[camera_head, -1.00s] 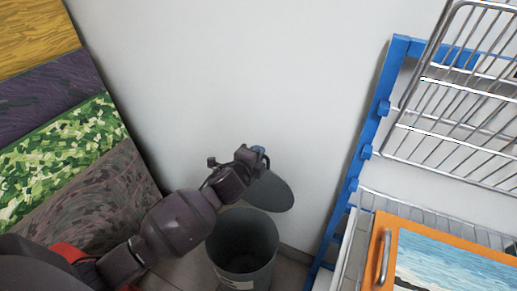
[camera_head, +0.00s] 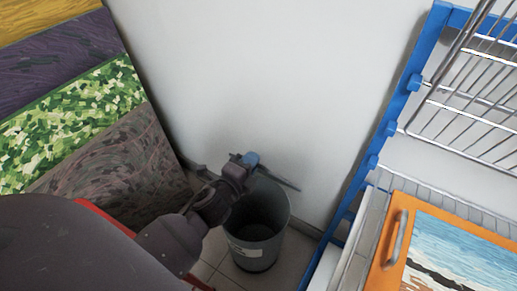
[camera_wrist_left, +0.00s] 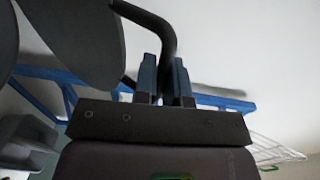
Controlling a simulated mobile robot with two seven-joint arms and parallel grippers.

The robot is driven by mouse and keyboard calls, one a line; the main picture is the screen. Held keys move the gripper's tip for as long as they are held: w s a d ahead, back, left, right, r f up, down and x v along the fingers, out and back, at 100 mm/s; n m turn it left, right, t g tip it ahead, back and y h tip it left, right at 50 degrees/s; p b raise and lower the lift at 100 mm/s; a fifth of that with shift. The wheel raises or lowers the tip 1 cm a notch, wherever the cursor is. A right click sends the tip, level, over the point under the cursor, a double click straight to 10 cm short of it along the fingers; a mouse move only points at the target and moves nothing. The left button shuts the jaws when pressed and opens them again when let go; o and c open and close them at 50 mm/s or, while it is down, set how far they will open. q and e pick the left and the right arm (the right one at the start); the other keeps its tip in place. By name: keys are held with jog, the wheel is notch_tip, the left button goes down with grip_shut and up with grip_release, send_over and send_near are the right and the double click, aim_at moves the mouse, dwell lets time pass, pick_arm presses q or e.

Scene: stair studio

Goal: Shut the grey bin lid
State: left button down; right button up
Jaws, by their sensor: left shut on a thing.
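The grey bin (camera_head: 256,236) stands on the floor by the wall, its mouth open and its dark inside showing. Its lid (camera_head: 281,181) shows nearly edge-on as a thin dark strip above the bin's back rim, apart from most of the mouth. My left gripper (camera_head: 249,160) is above the bin's rim, at the left end of the lid, and hides part of it. In the left wrist view the fingers (camera_wrist_left: 163,82) are shut on a dark bent handle (camera_wrist_left: 163,35), and the dark lid face (camera_wrist_left: 85,38) is beside it. My right gripper is not in view.
A blue-framed rack (camera_head: 400,100) with wire shelves stands at the right. An orange-framed picture (camera_head: 395,245) lies on its lower shelf. Several painted panels (camera_head: 75,125) lean on the wall at left. Some tiled floor (camera_head: 213,248) is clear beside the bin.

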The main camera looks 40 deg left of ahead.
pick_arm(q)
jog(key=shift+s+d+f, duration=0.1)
jog(key=shift+s+f, duration=0.45)
jog(key=shift+s, duration=0.2)
jog(key=shift+s+f, duration=0.5)
jog(key=shift+s, duration=0.25)
jog(key=c, duration=1.2)
grip_release()
jog(key=shift+w, duration=0.1)
jog(key=shift+r, duration=0.1)
